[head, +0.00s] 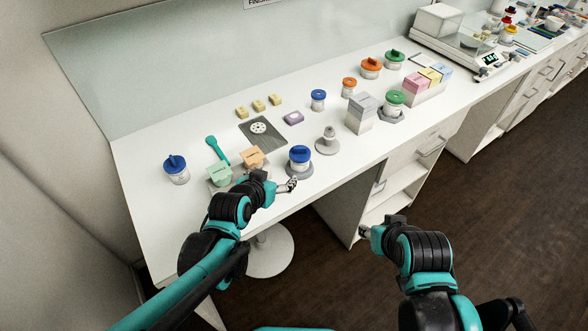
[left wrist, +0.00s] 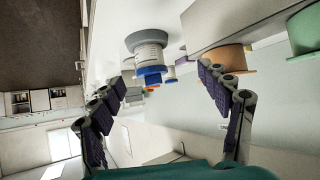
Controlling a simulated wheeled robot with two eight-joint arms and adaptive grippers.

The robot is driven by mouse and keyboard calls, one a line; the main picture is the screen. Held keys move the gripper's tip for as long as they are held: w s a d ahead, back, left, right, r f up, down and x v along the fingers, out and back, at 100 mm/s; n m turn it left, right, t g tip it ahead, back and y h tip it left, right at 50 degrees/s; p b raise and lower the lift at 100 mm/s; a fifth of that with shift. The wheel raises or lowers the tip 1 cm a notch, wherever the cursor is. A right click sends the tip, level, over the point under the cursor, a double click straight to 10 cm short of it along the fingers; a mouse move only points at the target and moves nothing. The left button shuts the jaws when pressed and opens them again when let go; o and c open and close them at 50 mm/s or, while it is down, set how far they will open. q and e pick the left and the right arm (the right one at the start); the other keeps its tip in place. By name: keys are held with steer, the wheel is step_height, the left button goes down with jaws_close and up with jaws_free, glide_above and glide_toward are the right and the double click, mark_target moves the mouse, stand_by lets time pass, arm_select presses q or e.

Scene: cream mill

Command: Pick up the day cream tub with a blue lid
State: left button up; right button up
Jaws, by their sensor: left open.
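A white tub with a blue lid (head: 300,155) stands upright on a round grey disc (head: 300,173) near the bench's front edge. Two more blue-lidded tubs show: a large one (head: 176,170) at the far left and a smaller one (head: 318,99) farther back. I cannot read their labels. My left gripper (head: 289,186) is open and empty at the front edge, just in front of the tub on the disc. In the left wrist view that tub (left wrist: 150,56) appears upside down, beyond and between the open fingers (left wrist: 162,82). My right gripper (head: 371,232) is in front of the bench, fingers unclear.
A round stool (head: 268,252) is below.

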mark_target(296, 166)
arm_select(q)
steer(key=shift+m+t+h, duration=0.3)
steer(key=shift+m+h, duration=0.1)
steer(key=shift+h, duration=0.1)
steer(key=shift+w+d+f+b, duration=0.2)
steer(key=shift+w+d+f, duration=0.35)
steer(key=shift+w+d, duration=0.15)
steer(key=shift+w+d+f+b, duration=0.2)
steer(key=shift+w+d+f, duration=0.35)
steer(key=shift+d, duration=0.2)
steer(key=b+x, duration=0.2)
steer(key=x, duration=0.4)
steer(key=shift+w+d+f, duration=0.1)
steer(key=b+x, duration=0.1)
steer(key=x, duration=0.1)
steer(key=b+x, duration=0.2)
steer(key=x, duration=0.1)
steer(key=shift+w+d+r, duration=0.15)
steer(key=shift+w+r, duration=0.1)
steer(key=shift+w, duration=0.2)
steer(key=shift+s+r, duration=0.1)
steer(key=shift+c, duration=0.2)
arm_select(e)
steer(key=f, duration=0.5)
steer(key=shift+s+a+f, duration=0.3)
steer(key=shift+s, duration=0.1)
arm_select(q)
steer(key=c, duration=1.5)
